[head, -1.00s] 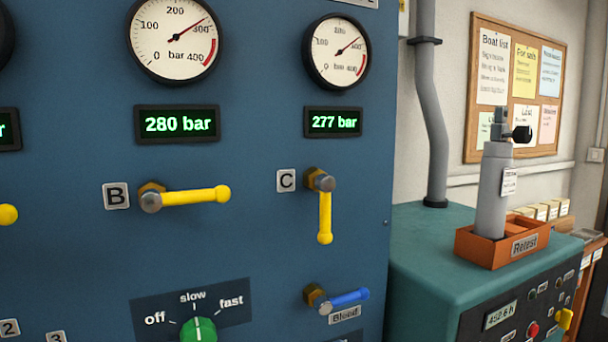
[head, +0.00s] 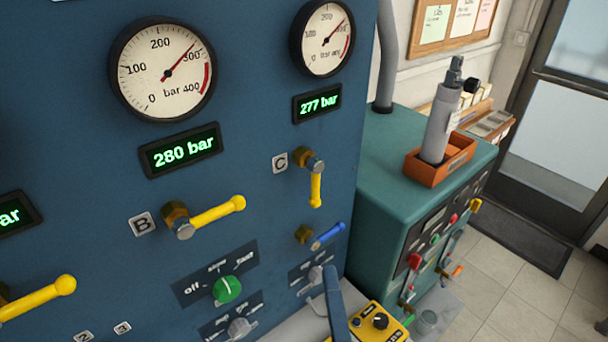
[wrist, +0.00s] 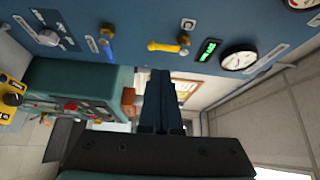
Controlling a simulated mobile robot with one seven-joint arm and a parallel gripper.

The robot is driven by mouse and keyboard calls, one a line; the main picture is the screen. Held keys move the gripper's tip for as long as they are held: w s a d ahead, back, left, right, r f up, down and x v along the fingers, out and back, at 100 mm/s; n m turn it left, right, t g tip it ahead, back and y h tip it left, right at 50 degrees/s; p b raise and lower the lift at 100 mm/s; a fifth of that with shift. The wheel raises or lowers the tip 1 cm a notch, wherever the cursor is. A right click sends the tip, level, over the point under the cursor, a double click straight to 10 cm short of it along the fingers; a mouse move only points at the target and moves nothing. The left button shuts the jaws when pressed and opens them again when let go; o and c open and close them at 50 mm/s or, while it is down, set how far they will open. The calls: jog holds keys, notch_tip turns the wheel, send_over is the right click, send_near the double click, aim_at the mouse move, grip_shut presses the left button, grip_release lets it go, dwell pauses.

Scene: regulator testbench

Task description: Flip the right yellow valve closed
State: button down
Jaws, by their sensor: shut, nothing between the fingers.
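The right yellow valve (head: 316,187), next to the label C, sits on the blue panel (head: 80,150) in the head view. Its handle points down the panel. It also shows in the wrist view as a yellow handle (wrist: 165,46), lying sideways in that turned picture. My gripper (wrist: 160,78) is shut and empty in the wrist view. Its fingertips show just below the valve in the picture; no contact is visible. The middle yellow valve (head: 215,212), labelled B, has its handle across the panel. Another yellow handle (head: 40,297) shows at the left edge.
A blue bleed lever (head: 328,236) sits below valve C. A green knob (head: 228,289) is lower left. Gauges and readouts of 280 and 277 bar are above the valves. A teal cabinet (head: 390,165) with an orange tray (head: 420,174) stands right of the panel.

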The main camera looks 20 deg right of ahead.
aim_at(316, 197)
jog(key=shift+s+a+r+m+p, duration=0.1)
jog(key=shift+s+r+m+p, duration=0.05)
jog(key=shift+r+m+p, duration=0.2)
jog(key=p+x, duration=0.5)
jog(key=x, duration=0.9)
jog(key=shift+f, duration=0.2)
jog(key=shift+d+f+b, duration=0.15)
jog(key=shift+d+b, duration=0.05)
jog(key=shift+b, duration=0.4)
